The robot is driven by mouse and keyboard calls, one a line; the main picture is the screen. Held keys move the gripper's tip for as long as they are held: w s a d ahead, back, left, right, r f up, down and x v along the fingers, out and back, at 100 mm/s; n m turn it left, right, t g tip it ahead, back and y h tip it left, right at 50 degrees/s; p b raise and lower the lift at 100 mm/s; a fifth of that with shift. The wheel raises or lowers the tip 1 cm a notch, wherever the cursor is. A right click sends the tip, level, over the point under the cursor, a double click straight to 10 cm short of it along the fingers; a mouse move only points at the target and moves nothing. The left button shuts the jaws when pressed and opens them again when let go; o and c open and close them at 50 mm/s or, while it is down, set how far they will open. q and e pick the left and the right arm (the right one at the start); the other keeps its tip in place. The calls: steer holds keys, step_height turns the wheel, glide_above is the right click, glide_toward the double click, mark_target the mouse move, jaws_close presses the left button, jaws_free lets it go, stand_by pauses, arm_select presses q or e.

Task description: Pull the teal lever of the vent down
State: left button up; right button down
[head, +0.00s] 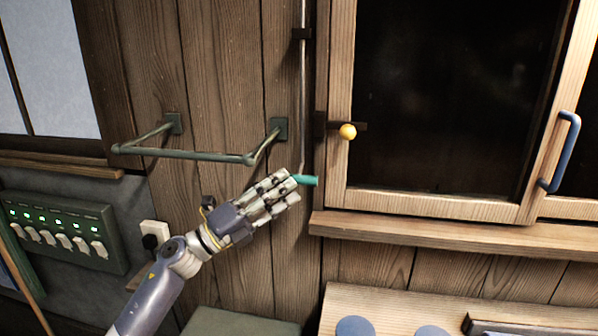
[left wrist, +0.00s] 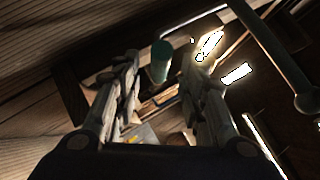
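The teal lever (head: 306,180) is a short grip at the lower end of a thin vertical rod (head: 302,95) on the plank wall, left of the window frame. My left gripper (head: 290,188) is at the lever and hides its left part. In the left wrist view the teal lever (left wrist: 161,62) lies between the tips of the two spread fingers, with gaps visible on both sides. The left gripper is open. The right gripper is not in view. The vent itself cannot be made out.
A green wall rail (head: 185,153) juts out above my left arm. A yellow knob (head: 348,131) and window sill (head: 450,232) are right of the lever. A wooden table (head: 390,300) stands at bottom right.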

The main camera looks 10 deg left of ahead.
mark_target(299, 177)
arm_select(q)
steer(key=shift+p+x, duration=0.65)
steer(key=shift+x, duration=1.65)
steer(key=shift+c, duration=0.3)
jaws_close()
